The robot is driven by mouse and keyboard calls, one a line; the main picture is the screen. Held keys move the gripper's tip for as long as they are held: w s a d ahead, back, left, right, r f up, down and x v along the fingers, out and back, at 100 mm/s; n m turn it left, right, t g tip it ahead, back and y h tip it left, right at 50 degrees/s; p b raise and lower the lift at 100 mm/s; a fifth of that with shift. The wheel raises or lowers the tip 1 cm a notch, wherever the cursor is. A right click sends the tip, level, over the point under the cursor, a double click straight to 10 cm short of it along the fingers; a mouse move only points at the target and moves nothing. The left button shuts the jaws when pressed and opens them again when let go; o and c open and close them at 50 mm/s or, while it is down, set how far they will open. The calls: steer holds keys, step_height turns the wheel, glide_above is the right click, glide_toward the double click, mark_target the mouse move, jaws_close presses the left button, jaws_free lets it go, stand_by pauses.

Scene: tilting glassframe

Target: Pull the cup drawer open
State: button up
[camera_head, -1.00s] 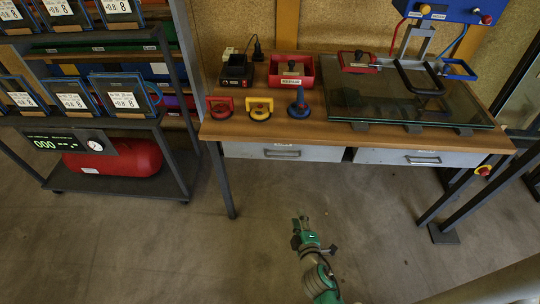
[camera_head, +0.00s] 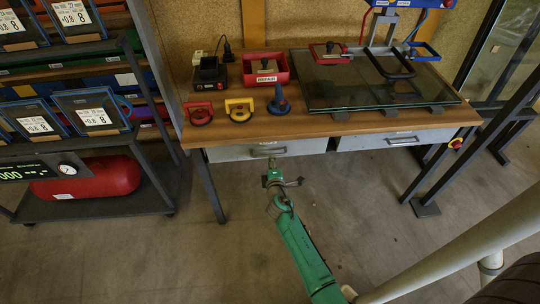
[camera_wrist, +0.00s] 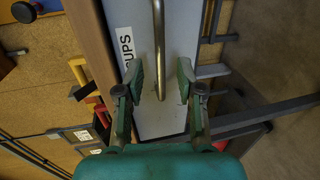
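The cup drawer (camera_head: 232,153) is the left one of two grey drawers under the bench top, and it is shut. In the wrist view its front (camera_wrist: 180,35) carries a white label ending in "UPS" (camera_wrist: 126,47). Its metal bar handle (camera_wrist: 158,45) runs up the picture; in the head view the handle (camera_head: 268,151) lies just beyond my gripper (camera_head: 273,172). In the wrist view my gripper (camera_wrist: 160,82) is open, with a fingertip on each side of the handle's lower end and gaps on both sides. I cannot tell how deep the fingers reach.
The wooden bench (camera_head: 365,126) bears red (camera_head: 199,113), yellow (camera_head: 239,110) and blue (camera_head: 279,99) suction cups, a red box (camera_head: 265,68) and a glass pane (camera_head: 340,95). A second drawer (camera_head: 420,138) is at right. A bench leg (camera_head: 209,187) stands left of my arm; the floor in front is clear.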

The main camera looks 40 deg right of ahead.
steer(key=shift+x, duration=2.3)
jaws_close()
